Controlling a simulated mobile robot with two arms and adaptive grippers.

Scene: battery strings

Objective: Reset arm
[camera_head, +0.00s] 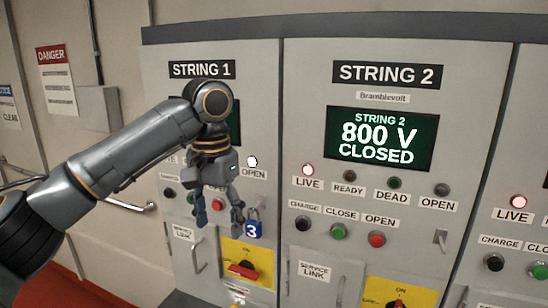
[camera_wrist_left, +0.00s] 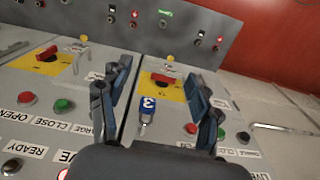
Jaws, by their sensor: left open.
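My left gripper (camera_head: 219,212) is in front of the String 1 cabinet (camera_head: 261,80), fingers pointing down and apart. In the left wrist view the open fingers (camera_wrist_left: 158,80) have nothing gripped between them. A blue padlock marked 3 (camera_head: 253,229) is beside the gripper in the head view, above the String 1 yellow switch plate (camera_head: 262,262) with its red handle (camera_head: 243,272). In the left wrist view the padlock (camera_wrist_left: 148,103) appears between the fingers, apart from both. My left arm hides much of the String 1 display and some of its buttons. My right gripper is not in view.
The String 2 cabinet (camera_head: 460,75) stands to the right; its display (camera_head: 381,139) reads 800 V CLOSED and its LIVE lamp (camera_head: 308,170) is lit. Service link doors with handles (camera_head: 338,291) stick out below. A danger sign (camera_head: 56,80) hangs on the left wall.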

